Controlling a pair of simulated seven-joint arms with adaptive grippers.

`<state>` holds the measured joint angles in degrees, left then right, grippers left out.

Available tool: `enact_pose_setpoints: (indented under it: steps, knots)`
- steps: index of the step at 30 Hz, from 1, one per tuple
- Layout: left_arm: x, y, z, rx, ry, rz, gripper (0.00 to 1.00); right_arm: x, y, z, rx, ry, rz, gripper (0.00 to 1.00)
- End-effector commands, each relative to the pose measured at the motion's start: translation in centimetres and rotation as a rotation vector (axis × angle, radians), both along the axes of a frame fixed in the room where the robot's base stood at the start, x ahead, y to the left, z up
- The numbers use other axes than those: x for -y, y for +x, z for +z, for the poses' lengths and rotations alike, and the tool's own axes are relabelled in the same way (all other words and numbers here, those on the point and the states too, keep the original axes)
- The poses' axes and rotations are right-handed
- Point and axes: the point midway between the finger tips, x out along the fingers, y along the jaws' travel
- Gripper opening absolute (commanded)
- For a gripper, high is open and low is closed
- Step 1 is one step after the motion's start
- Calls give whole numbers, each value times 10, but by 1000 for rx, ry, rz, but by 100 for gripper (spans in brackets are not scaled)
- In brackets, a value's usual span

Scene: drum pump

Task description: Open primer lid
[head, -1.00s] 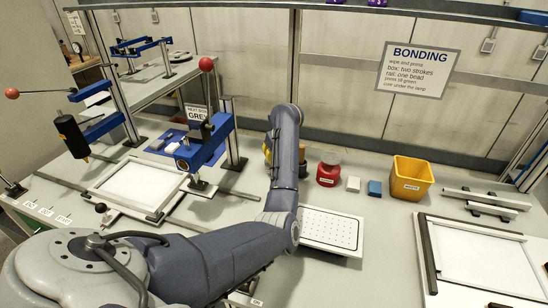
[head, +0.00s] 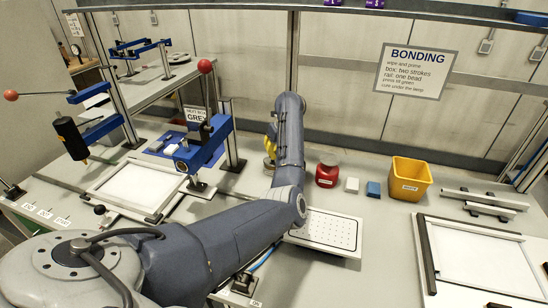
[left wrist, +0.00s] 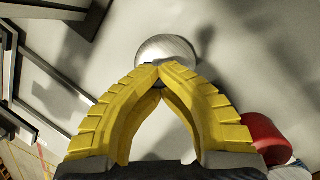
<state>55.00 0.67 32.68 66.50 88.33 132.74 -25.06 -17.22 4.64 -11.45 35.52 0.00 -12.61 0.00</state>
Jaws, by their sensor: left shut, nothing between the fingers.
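My left gripper (head: 270,148) is partly hidden behind my own forearm in the head view. In the left wrist view its yellow fingers (left wrist: 158,72) meet at the tips, shut with nothing between them. A round, silvery lid-like top (left wrist: 168,46) shows just beyond the fingertips and is partly covered by them. I cannot tell whether they touch it. I cannot read a primer label on it. A red jar (head: 327,174) with a pale label stands to the right of my forearm; a red rounded body (left wrist: 262,134) shows at the right in the left wrist view. My right gripper is not in view.
A white block (head: 352,185), a blue block (head: 374,189) and a yellow bin (head: 411,180) stand right of the red jar. A perforated white plate (head: 327,229) lies in front. A blue press frame (head: 205,150) stands left of my forearm.

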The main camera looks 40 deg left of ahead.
Motion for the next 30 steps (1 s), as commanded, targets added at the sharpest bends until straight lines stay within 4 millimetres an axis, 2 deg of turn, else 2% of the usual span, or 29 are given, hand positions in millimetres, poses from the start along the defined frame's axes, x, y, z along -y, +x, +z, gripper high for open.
enact_pose_setpoints:
  steps: [1,15,30]
  knots:
    - [-6,0,1,-28,-1,1,0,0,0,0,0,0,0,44]
    - [-12,7,6,-196,-54,4,0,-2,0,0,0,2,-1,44]
    - [-12,12,10,-284,-82,1,0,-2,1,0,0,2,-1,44]
